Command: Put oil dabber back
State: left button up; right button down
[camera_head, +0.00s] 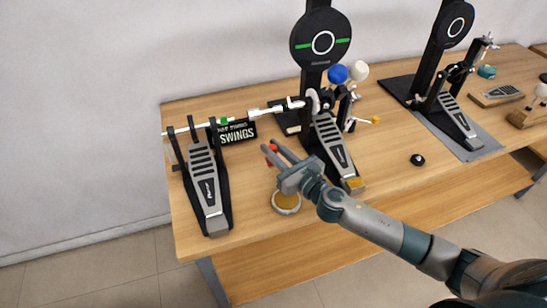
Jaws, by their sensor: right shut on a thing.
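My right gripper (273,150) reaches in from the lower right over the table, left of the middle drum pedal. It is shut on a small item with red parts (273,147) showing at its fingertips. This seems to be the oil dabber, but most of it is hidden by the fingers. A round tin with a yellow-orange top (286,202) sits on the table below the gripper, near the front edge. I cannot tell whether the held item touches the table. My left gripper is out of view.
A pedal (206,187) stands at the left, beside a black "SWINGS" sign (235,133). The middle pedal (332,143) with a round black pad (320,42) stands close right of my gripper. A small black knob (417,160) lies farther right, with bare wood around it.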

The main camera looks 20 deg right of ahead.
jog(key=shift+f+b, duration=0.45)
jog(key=shift+f, duration=1.55)
jog(key=shift+f, duration=0.15)
jog(key=c, duration=1.6)
grip_release()
